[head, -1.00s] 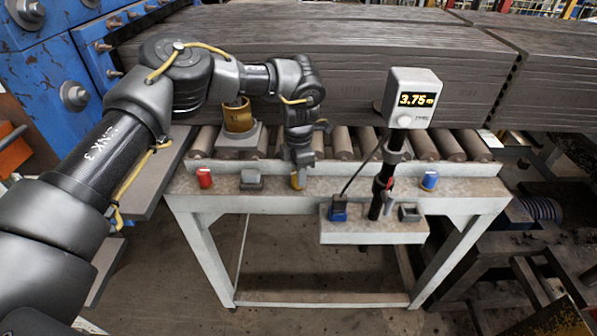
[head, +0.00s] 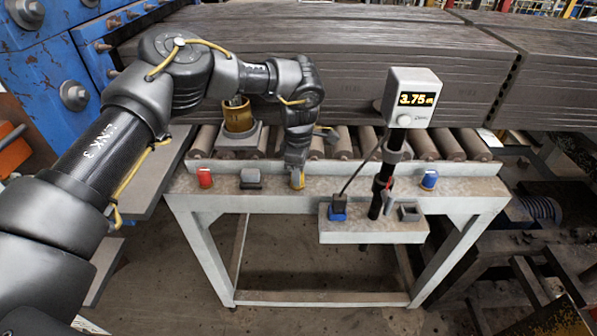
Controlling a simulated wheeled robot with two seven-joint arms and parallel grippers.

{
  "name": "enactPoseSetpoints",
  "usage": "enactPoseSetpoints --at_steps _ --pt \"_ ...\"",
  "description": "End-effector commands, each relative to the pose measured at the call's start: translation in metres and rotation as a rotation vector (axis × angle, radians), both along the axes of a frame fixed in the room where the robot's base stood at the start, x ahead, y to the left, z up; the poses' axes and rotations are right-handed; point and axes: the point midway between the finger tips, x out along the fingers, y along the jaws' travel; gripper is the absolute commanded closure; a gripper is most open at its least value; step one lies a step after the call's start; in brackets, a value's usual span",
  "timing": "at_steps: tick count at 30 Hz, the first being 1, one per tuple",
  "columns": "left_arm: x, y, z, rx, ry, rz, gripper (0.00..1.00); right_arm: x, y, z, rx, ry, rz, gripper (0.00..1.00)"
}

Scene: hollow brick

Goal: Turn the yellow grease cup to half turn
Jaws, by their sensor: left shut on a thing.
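The yellow grease cup (head: 298,182) sits on the front rail of the roller table, between a grey cup and the stand of a display. Only a small part of it shows below my left gripper (head: 297,177). My left gripper points down from above and is shut on the cup. The fingers hide most of the cup, so its turn angle and any mark on it cannot be made out. My right gripper is not in view.
A red cup (head: 205,178), a grey cup (head: 250,179) and a blue cup (head: 429,180) sit on the same rail (head: 345,184). A display box (head: 411,98) reading 3.75 stands on a black post right of my gripper. A brass cylinder (head: 238,118) stands behind on the rollers.

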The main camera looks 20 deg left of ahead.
Motion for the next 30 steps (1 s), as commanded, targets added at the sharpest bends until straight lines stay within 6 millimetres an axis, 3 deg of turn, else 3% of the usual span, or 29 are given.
enactPoseSetpoints --at_steps 11,12,13,23,30 --pt "0.002 0.0 0.002 -0.002 -0.005 -0.002 0.91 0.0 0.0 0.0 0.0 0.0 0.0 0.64" --pt "0.002 0.0 0.002 -0.002 -0.005 -0.001 0.63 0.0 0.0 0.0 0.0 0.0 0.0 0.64" --pt "0.001 0.0 0.002 -0.002 -0.005 -0.001 0.59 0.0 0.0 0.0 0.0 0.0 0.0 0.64" --pt "0.001 0.0 0.003 -0.001 -0.003 -0.002 0.59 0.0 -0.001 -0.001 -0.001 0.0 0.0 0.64" --pt "0.002 0.0 0.039 -0.001 -0.007 -0.002 0.59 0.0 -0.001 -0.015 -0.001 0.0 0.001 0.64"
